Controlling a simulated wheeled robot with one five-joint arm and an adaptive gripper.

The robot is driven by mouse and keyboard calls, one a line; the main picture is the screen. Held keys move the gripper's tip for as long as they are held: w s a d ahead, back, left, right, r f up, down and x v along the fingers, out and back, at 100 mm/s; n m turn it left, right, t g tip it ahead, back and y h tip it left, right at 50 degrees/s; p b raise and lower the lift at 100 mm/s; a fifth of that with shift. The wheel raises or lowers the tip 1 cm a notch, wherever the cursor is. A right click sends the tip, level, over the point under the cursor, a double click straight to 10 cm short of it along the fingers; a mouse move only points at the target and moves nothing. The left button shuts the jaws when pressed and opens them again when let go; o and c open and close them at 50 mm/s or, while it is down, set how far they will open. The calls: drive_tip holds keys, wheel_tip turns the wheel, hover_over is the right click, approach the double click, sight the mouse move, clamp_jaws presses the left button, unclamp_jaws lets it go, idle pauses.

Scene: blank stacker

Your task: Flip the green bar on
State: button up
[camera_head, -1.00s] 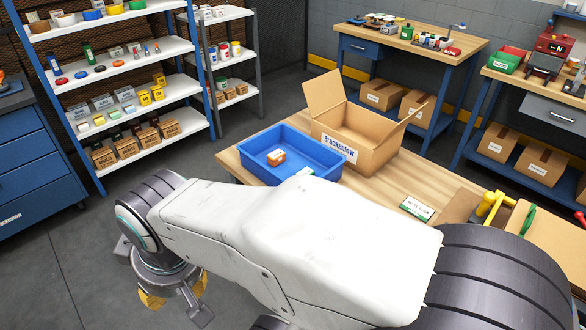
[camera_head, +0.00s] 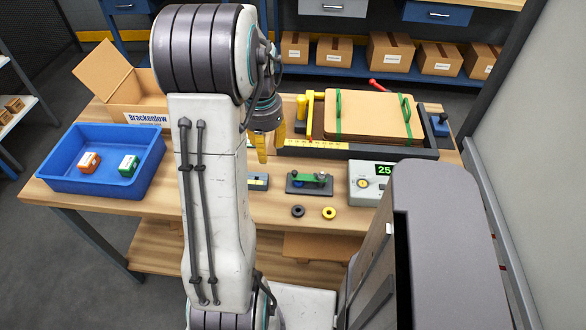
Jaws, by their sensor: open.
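A green bar (camera_head: 309,177) lies across a small dark base block on the table, right of my arm. Two other green bar-shaped pieces, one on the left (camera_head: 338,114) and one on the right (camera_head: 406,110), lie across the tan board stack behind it. My gripper (camera_head: 270,146) has yellow fingers, points down and is open, with nothing seen between them. It appears above the table, left of and behind the small green bar, apart from it. My arm hides part of the table on the left.
A blue tray (camera_head: 70,183) with an orange and a green-white box stands at the left, before an open carton (camera_head: 122,103). The tan board stack (camera_head: 370,112) sits in a dark frame. A display box (camera_head: 370,183) and two small rings lie near the front.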

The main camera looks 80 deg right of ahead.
sight(294, 172)
drive_tip(key=s+f+m, duration=0.1)
drive_tip(key=s, duration=0.1)
drive_tip(key=s+d+f, duration=0.1)
drive_tip(key=s, duration=0.1)
drive_tip(key=s+m, duration=0.1)
drive_tip(key=s, duration=0.1)
drive_tip(key=shift+s+d+f+m, duration=0.25)
drive_tip(key=shift+d+f+m, duration=0.05)
drive_tip(key=shift+d+f, duration=0.1)
drive_tip(key=shift+s+f, duration=0.15)
drive_tip(key=shift+f, duration=3.35)
drive_tip(key=shift+o, duration=0.2)
clamp_jaws()
